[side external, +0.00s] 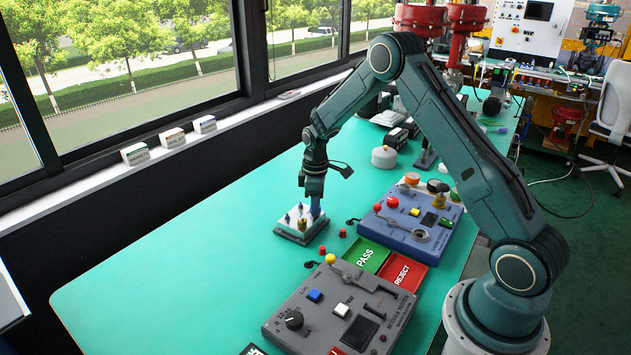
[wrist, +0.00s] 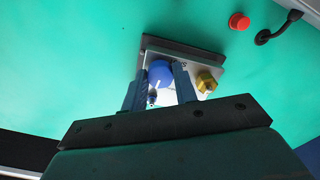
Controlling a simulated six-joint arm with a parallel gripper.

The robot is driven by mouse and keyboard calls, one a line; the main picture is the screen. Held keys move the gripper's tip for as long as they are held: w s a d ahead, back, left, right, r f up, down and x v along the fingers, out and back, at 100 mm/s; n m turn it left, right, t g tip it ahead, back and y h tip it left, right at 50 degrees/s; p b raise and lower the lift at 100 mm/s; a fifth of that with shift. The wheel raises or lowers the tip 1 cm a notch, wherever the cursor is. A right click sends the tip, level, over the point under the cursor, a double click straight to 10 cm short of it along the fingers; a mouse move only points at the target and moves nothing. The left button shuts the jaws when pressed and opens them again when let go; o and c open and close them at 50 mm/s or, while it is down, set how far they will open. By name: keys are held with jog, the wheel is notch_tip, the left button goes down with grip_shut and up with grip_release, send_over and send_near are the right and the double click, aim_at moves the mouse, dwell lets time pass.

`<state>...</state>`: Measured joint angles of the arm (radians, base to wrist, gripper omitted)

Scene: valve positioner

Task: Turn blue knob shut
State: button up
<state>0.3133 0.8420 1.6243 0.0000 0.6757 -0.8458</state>
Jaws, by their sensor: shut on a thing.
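The valve positioner (side external: 292,231) is a small block with a pale top plate and a dark base, lying on the green table. In the wrist view its plate (wrist: 212,66) is partly hidden by my gripper. The blue knob (wrist: 160,72) is round with a white pointer mark and sits between my two fingers. My gripper (wrist: 166,85) is shut on the blue knob. In the side view my gripper (side external: 315,208) points straight down at the right edge of the positioner. A brass-yellow knob (wrist: 206,82) sits on the plate just right of my fingers.
A red button (wrist: 239,21) and a black cable end lie near the block. Green PASS (side external: 366,256) and red REJECT (side external: 403,272) trays, a grey control box (side external: 340,305) and a blue-grey box (side external: 412,225) stand to the right. The table left of the positioner is clear.

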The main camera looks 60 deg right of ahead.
jog(key=m, duration=0.8)
jog(key=shift+m, duration=0.3)
jog(key=m, duration=0.4)
jog(key=shift+a+m, duration=0.1)
jog(key=shift+m, duration=0.2)
jog(key=shift+r+m, duration=0.1)
jog(key=shift+m, duration=1.7)
jog(key=o, duration=1)
jog(key=shift+c, duration=0.2)
jog(key=shift+r, duration=0.1)
